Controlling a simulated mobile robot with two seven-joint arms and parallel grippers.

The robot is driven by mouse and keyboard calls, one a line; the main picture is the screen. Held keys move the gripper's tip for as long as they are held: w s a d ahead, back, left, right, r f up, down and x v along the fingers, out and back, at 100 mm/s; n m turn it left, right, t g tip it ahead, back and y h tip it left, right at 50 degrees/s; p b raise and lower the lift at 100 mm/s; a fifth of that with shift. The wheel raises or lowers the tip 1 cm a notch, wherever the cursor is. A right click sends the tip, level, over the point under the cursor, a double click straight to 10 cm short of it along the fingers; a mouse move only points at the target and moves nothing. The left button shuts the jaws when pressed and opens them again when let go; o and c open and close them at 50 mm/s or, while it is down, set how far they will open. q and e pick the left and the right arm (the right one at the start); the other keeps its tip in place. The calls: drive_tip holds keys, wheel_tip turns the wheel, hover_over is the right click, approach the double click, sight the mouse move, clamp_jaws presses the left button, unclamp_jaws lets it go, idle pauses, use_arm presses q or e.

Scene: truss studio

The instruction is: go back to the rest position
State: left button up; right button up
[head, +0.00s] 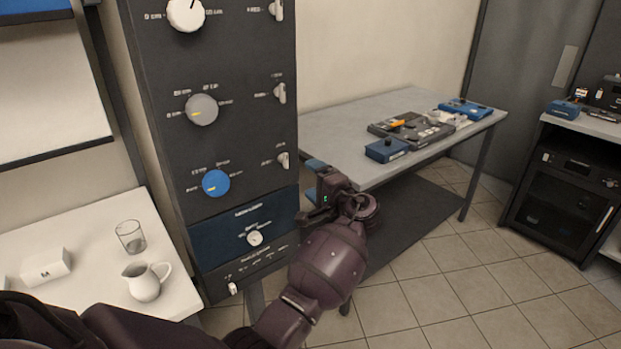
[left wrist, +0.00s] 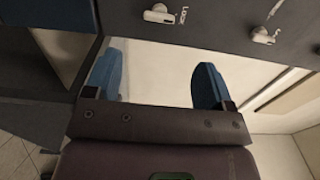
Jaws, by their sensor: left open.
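My left gripper (head: 308,190) is in front of the right edge of a dark control panel (head: 235,65), near the blue strip low on it. In the left wrist view, the gripper (left wrist: 160,80) has its two blue fingers apart with nothing between them. The panel's dark face with small pale switches (left wrist: 160,14) lies beyond the fingertips in that view. I cannot tell the exact gap from the panel, but no contact shows. My right gripper is not in view.
The panel carries a white knob (head: 185,14), a grey knob (head: 202,109) and a blue knob (head: 216,183). A white table (head: 85,248) at left holds a glass (head: 130,237) and a jug (head: 145,281). A grey table (head: 340,122) with devices stands behind; tiled floor at right is clear.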

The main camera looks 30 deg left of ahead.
use_arm(q)
drive_tip(key=w+d+r+t+h, duration=0.1)
drive_tip(key=w+d+t+h, duration=0.3)
drive_tip(key=w+t+h, duration=0.1)
drive_tip(key=s+d+f+t+h, duration=0.4)
drive_tip(key=s+d+f+h, duration=0.1)
drive_tip(key=s+f+h, duration=0.3)
drive_tip(key=s+a+f+n+g+h, duration=0.1)
drive_tip(key=s+f, duration=0.5)
drive_tip(key=s, duration=0.5)
drive_tip(key=s+a+f+n+g+h, duration=0.1)
drive_tip(key=s+f+g, duration=0.1)
drive_tip(key=s+f, duration=0.5)
drive_tip(key=s+a+f+n+g+h, duration=0.1)
drive_tip(key=s+f, duration=0.6)
drive_tip(key=s, duration=0.7)
drive_tip(key=shift+s+f+n+g, duration=0.15)
drive_tip(key=shift+s+n+g, duration=0.15)
